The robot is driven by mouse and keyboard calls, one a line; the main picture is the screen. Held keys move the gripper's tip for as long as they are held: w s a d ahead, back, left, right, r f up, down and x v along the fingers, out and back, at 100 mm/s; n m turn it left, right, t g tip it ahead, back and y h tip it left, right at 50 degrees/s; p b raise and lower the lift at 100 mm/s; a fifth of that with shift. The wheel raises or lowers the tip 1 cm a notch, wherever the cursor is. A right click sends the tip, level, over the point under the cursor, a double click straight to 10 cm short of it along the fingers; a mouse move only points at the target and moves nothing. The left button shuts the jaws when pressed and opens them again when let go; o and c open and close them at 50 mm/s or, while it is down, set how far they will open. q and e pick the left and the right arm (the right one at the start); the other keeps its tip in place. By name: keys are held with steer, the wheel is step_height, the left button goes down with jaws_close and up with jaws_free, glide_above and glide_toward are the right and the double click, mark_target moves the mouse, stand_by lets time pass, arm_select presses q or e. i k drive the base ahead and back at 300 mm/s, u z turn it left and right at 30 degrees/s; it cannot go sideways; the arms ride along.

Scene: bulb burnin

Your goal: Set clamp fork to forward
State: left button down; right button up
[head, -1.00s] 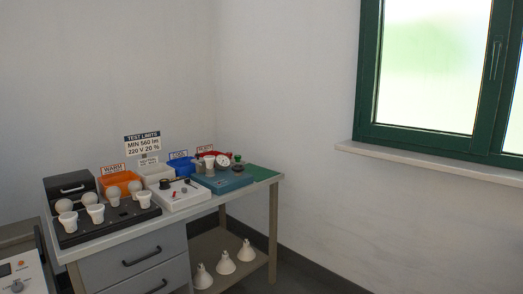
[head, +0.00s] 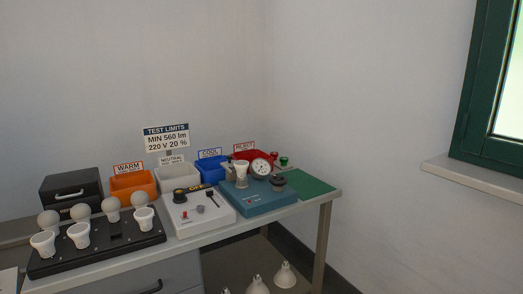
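A teal tester box (head: 262,203) stands on the bench, right of its middle. It carries a white bulb-like piece (head: 241,175) standing upright, a round dial gauge (head: 261,167) and a dark round knob (head: 278,182). A grey post-like part (head: 229,171) stands just left of the bulb. I cannot tell which part is the clamp fork or how it is set. A white control box (head: 200,217) to its left has a black knob (head: 180,195), a small red control (head: 185,216) and a dark lever (head: 212,197). Neither of my grippers is in view.
A black rack (head: 100,246) with several bulbs fills the bench's left. Orange (head: 133,184), white (head: 178,177), blue (head: 210,170) and red bins stand behind. A green mat (head: 310,185) at the right end looks mostly clear. Lamps (head: 285,275) sit on the lower shelf.

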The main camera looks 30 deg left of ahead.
mark_target(228, 165)
steer(key=u, duration=0.35)
steer(key=i, duration=1.6)
steer(key=u, duration=0.65)
